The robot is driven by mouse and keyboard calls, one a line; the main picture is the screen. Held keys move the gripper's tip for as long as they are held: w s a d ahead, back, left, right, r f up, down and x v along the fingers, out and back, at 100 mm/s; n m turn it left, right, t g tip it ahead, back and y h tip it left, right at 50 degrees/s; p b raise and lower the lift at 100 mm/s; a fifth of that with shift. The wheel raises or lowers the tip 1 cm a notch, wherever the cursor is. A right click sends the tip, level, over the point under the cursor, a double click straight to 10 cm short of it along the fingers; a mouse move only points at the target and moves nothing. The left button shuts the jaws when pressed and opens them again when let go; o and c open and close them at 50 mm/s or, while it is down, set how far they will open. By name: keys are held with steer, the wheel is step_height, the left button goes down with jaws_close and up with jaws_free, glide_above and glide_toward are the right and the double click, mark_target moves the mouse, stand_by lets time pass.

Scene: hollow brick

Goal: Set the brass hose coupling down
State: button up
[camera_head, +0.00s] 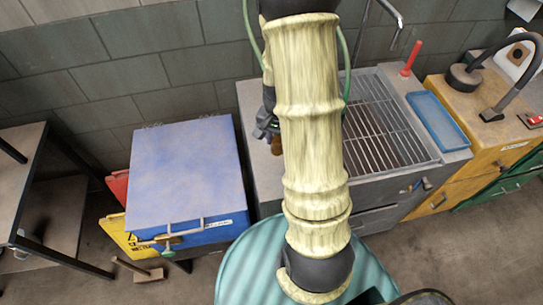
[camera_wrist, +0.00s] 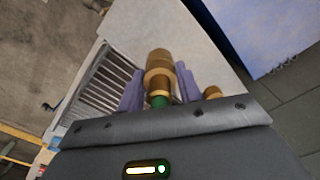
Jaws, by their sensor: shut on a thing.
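The brass hose coupling (camera_wrist: 158,68) is in the wrist view, between the two purple fingers of my gripper (camera_wrist: 159,88). A green part shows at its near end. My gripper is shut on it, over the pale grey counter top (camera_wrist: 150,28). I cannot tell whether the coupling touches the counter. A second small brass piece (camera_wrist: 212,92) shows just right of the fingers, partly hidden by my gripper body. In the head view my arm hides most of my gripper (camera_head: 268,128), which is above the counter's left part.
A metal grate (camera_head: 385,135) covers the sink right of my arm; it also shows in the wrist view (camera_wrist: 100,88). A blue tray (camera_head: 437,120) lies further right. A blue-lidded box (camera_head: 185,170) stands left of the counter, across a gap. A red-handled thing (camera_head: 411,60) stands behind the grate.

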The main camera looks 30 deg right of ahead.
steer(key=shift+s, duration=0.1)
steer(key=shift+f+p, duration=0.5)
steer(key=shift+f, duration=2.4)
step_height(320, 180, down, 3)
steer(key=shift+f+p, duration=0.15)
steer(key=shift+p, duration=0.25)
steer(key=shift+d+f, duration=0.1)
steer(key=shift+f, duration=0.35)
